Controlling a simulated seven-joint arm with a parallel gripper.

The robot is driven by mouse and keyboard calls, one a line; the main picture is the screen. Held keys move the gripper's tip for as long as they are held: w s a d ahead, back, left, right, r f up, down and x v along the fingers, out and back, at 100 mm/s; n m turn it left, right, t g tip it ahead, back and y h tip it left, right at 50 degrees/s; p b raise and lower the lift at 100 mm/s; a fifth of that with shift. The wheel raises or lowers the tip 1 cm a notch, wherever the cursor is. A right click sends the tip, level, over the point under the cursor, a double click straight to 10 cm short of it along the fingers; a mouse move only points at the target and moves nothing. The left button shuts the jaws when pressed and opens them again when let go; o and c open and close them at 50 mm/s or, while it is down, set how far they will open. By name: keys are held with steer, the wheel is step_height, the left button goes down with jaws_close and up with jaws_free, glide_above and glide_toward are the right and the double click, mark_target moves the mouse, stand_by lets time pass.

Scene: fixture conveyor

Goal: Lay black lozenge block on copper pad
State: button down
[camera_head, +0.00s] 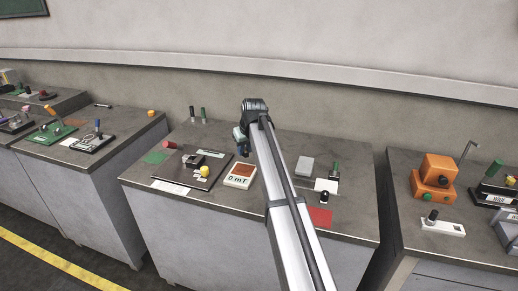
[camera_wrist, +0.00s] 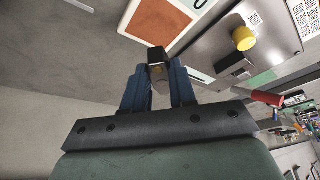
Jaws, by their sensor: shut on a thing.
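My gripper (camera_wrist: 157,80) is shut on a small dark block, which looks like the black lozenge block (camera_wrist: 156,54), held between the blue fingertips. The copper pad (camera_wrist: 155,22) is a brown-orange square on a white unit, beyond the fingertips at the top of the wrist view. In the head view, the copper pad (camera_head: 242,170) is on the white unit marked "0 mT" on the middle bench. My gripper (camera_head: 241,145) is behind the pad there, apart from it. The held block is not clear in the head view.
Right of my arm are a grey block (camera_head: 305,166), a black knob (camera_head: 324,197) and a red square (camera_head: 320,217).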

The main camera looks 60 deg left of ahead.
mark_target(244, 170)
steer(key=shift+s, duration=0.1)
stand_by(0.4)
steer(key=shift+f, duration=3.4)
steer(key=shift+f, duration=0.55)
steer(key=c, duration=0.8)
jaws_free()
